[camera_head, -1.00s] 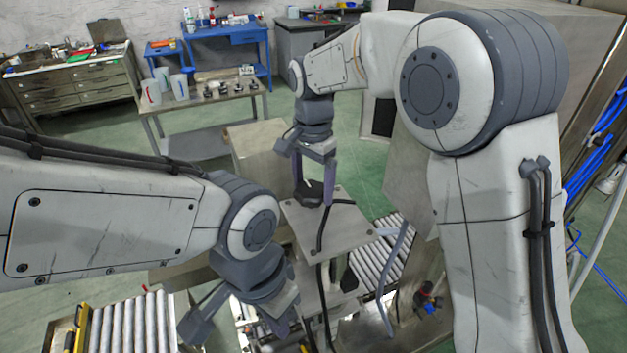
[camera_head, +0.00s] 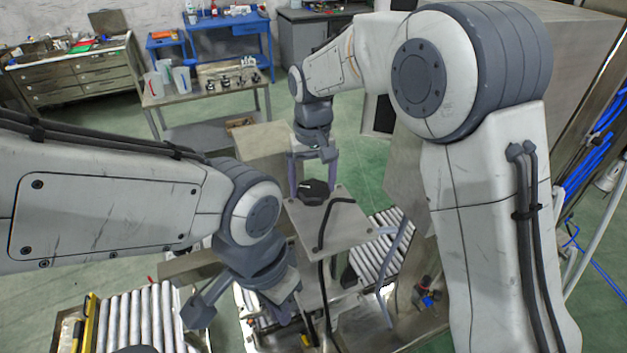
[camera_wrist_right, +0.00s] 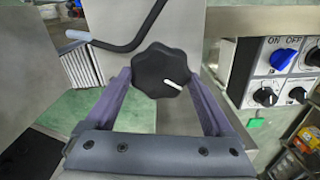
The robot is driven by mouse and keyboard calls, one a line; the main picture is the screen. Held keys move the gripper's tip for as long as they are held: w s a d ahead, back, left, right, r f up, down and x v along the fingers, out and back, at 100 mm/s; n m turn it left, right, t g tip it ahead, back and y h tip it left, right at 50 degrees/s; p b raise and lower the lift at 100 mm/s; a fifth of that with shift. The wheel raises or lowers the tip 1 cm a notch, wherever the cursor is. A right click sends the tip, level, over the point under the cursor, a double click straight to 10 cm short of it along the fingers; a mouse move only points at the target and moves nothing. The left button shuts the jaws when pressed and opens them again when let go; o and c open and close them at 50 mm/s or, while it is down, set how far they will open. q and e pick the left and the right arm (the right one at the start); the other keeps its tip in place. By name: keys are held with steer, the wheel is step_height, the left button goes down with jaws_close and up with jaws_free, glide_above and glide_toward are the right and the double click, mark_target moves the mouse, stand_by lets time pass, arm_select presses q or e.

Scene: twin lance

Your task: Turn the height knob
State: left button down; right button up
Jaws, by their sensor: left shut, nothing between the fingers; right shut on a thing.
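The height knob is a black lobed knob (camera_head: 314,191) with a white pointer mark, on a grey metal plate (camera_head: 340,228). In the right wrist view the knob (camera_wrist_right: 157,69) sits between my purple fingers, and its white mark points to the lower right. My right gripper (camera_head: 313,184) comes down from above and is shut on the knob, one finger on each side. My left gripper (camera_head: 286,314) is shut and empty, low in the head view, below and left of the plate. Its fingertips are partly hard to make out.
A black bent handle (camera_head: 325,232) lies along the plate, near the knob. Roller conveyors (camera_head: 375,252) stand right of the plate and at the lower left. A control panel (camera_wrist_right: 285,72) with blue and black switches shows right in the wrist view. A bench with jugs stands behind.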

steer(key=n, duration=0.3)
steer(key=n+p, duration=0.1)
steer(key=n, duration=0.2)
steer(key=shift+a+r+n, duration=0.15)
steer(key=shift+a+n, duration=0.05)
steer(key=shift+n, duration=0.1)
steer(key=n, duration=0.3)
steer(key=shift+n, duration=0.3)
steer(key=n, duration=0.3)
steer(key=shift+s+a+n+p, duration=0.1)
steer(key=shift+s+n+p, duration=0.05)
steer(key=shift+n+p, duration=0.2)
steer(key=n, duration=0.7)
steer(key=shift+s, duration=0.15)
steer(key=n, duration=0.6)
steer(key=shift+s+p, duration=0.1)
steer(key=shift+p, duration=0.25)
steer(key=shift+n, duration=0.25)
steer(key=o, duration=1.1)
steer(key=shift+d, duration=0.2)
